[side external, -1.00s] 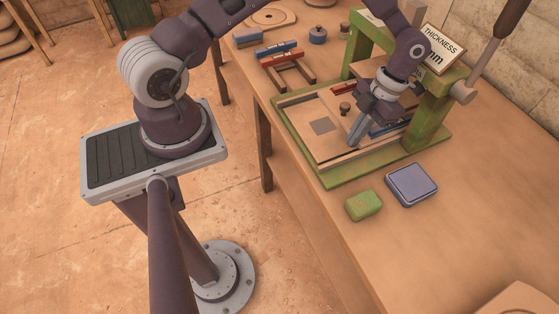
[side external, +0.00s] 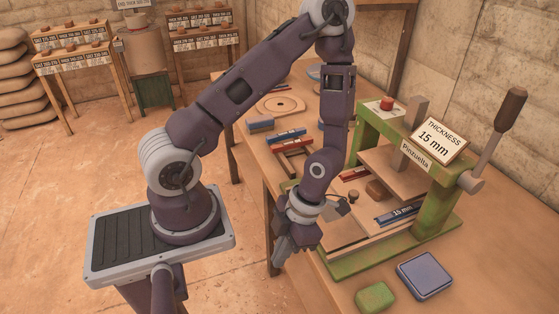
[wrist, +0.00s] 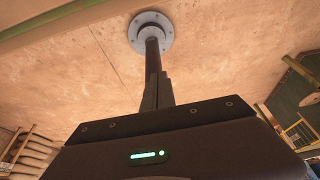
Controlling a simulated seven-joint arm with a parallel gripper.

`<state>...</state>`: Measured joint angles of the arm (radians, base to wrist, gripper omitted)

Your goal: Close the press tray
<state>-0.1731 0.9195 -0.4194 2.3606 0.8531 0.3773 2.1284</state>
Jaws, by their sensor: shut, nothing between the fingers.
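The green press (side external: 435,205) stands on the bench at the right of the side view. Its wooden tray (side external: 338,228) lies low at the press's left front, partly hidden by my arm, so I cannot tell exactly how far out it is. A small dark knob (side external: 353,195) shows by the tray. A brown lump (side external: 377,190) sits beneath the press plate (side external: 392,166). A blue bar marked 15 mm (side external: 398,214) and a red bar (side external: 353,174) lie inside the frame.
A green block (side external: 375,297) and a blue-grey box (side external: 426,275) lie in front of the press. Coloured bars (side external: 287,136) and a round wooden board (side external: 280,105) lie behind my arm. The lever (side external: 497,140) rises at the right. Floor is open left of the bench.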

